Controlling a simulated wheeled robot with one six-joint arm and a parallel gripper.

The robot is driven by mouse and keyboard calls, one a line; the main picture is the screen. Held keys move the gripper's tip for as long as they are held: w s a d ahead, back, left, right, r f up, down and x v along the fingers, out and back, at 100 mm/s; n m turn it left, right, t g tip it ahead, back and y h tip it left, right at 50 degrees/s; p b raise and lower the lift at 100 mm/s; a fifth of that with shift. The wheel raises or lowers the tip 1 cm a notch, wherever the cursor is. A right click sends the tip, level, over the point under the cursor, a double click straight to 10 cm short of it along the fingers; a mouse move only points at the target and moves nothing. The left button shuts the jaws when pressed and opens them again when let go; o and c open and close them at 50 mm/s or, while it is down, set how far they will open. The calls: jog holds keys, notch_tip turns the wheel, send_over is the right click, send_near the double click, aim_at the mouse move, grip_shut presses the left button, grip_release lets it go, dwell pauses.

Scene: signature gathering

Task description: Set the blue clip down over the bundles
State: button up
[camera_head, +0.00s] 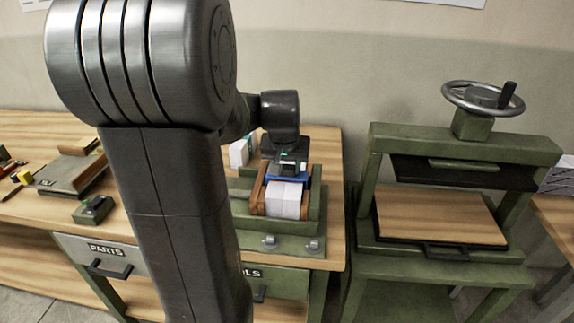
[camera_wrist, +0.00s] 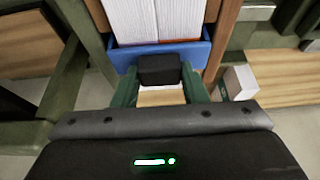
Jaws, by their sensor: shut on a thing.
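The blue clip (camera_wrist: 200,52) is a U-shaped piece with a black block-like grip (camera_wrist: 159,70). My gripper (camera_wrist: 159,78) has its green fingers shut on that grip. In the wrist view the clip's ends flank the near end of the white bundles (camera_wrist: 130,20). I cannot tell whether it rests on them or hangs just above. In the head view the bundles (camera_head: 283,200) stand between wooden side boards in a green fixture, and a strip of the blue clip (camera_head: 302,180) shows behind them. My gripper (camera_head: 288,163) hides most of the clip there.
The green fixture (camera_head: 290,240) sits at the workbench's right end, with two small metal knobs in front. A white block (camera_head: 240,152) stands behind it at left. A green press (camera_head: 440,250) with a handwheel stands at right. Tools and a small dark green box (camera_head: 92,209) lie at left.

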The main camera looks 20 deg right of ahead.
jog(key=shift+f, duration=0.3)
jog(key=o, duration=1.1)
jog(key=shift+r, duration=0.1)
jog(key=v, duration=1.3)
jog(key=shift+s+r+b, duration=0.2)
jog(key=shift+r+b, duration=0.15)
jog(key=shift+f, duration=0.15)
